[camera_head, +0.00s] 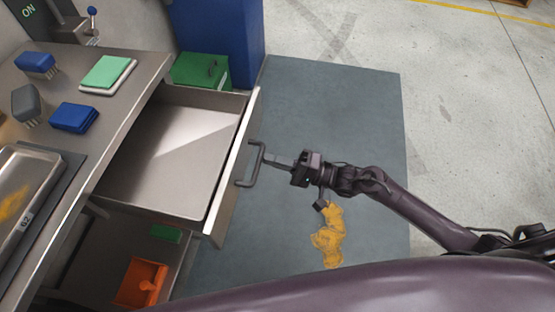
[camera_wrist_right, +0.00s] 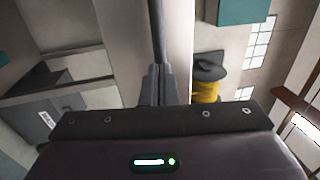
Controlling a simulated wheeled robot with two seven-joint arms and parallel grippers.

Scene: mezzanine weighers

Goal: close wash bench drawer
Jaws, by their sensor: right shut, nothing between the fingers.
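The wash bench drawer (camera_head: 170,150) is pulled out from the steel bench and looks empty inside. Its front panel (camera_head: 232,175) carries a dark bar handle (camera_head: 257,165). My right gripper (camera_head: 272,160) is shut, with its fingertips at the outer side of the handle; I cannot tell whether they touch it. In the right wrist view the shut fingers (camera_wrist_right: 160,86) point at a dark vertical bar (camera_wrist_right: 159,38), which looks like the handle, in front of a pale panel. Nothing shows between the fingers. My left gripper is not in view.
The bench top (camera_head: 140,95) holds blue and grey brushes, a green sponge and a steel tray (camera_head: 30,178). An orange bin (camera_head: 142,283) sits below the drawer. A green box (camera_head: 200,72) and blue cabinet (camera_head: 222,35) stand behind. A yellow crumpled item (camera_head: 328,240) shows over the grey mat (camera_head: 345,110).

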